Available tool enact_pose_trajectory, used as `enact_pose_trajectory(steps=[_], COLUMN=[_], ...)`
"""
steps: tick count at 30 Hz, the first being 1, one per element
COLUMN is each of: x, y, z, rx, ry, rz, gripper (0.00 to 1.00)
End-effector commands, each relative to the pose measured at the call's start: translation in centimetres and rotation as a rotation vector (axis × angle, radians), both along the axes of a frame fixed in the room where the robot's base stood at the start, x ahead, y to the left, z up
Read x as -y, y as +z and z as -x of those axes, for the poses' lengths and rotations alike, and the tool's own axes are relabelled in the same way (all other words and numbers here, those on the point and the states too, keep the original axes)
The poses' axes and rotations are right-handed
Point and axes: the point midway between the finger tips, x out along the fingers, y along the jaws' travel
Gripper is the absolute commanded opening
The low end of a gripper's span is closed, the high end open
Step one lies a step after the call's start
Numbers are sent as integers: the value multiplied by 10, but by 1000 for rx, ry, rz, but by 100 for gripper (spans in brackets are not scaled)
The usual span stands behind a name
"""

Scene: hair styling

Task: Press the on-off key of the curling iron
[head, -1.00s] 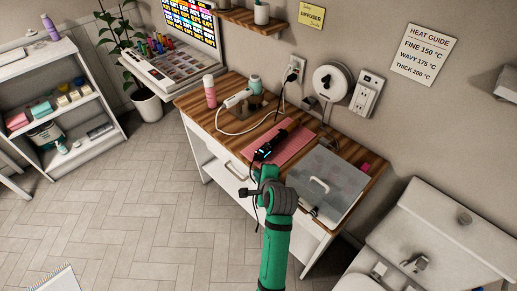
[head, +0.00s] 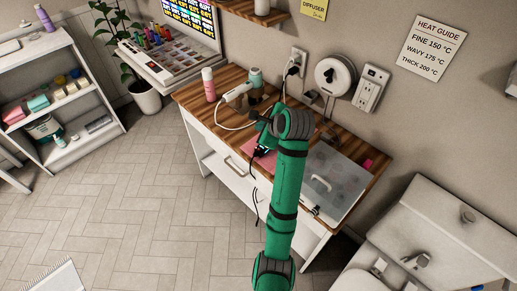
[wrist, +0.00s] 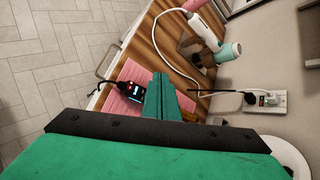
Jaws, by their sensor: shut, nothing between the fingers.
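The curling iron (wrist: 130,93) is black with a small lit display. It lies on a pink ribbed mat (wrist: 113,103) on the wooden table. In the head view, only the display end of the curling iron (head: 262,152) shows past my arm; the rest is hidden. My gripper (wrist: 160,84) is shut and empty, with its green fingers over the mat, just right of the lit display in the wrist view. Its fingers hide part of the iron there. I cannot make out the on-off key or tell whether the fingers touch the iron.
A white and teal hair dryer (head: 238,92) with a white cord and a pink bottle (head: 208,84) stand at the table's back left. A clear-lidded box (head: 335,180) is to the right. A wall outlet (head: 296,62) with a plug is behind. A dark cord hangs over the front edge.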

Motion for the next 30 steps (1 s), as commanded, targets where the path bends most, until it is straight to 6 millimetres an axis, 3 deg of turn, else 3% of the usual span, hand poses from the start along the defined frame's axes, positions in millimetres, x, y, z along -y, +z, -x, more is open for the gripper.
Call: enact_pose_trajectory(steps=[5, 21, 30], x=[0, -2, -1], y=[-11, -74, -88], z=[0, 0, 0], rx=[-2, -3, 0], ry=[0, 3, 2], rz=[0, -1, 0], gripper=[0, 0, 0])
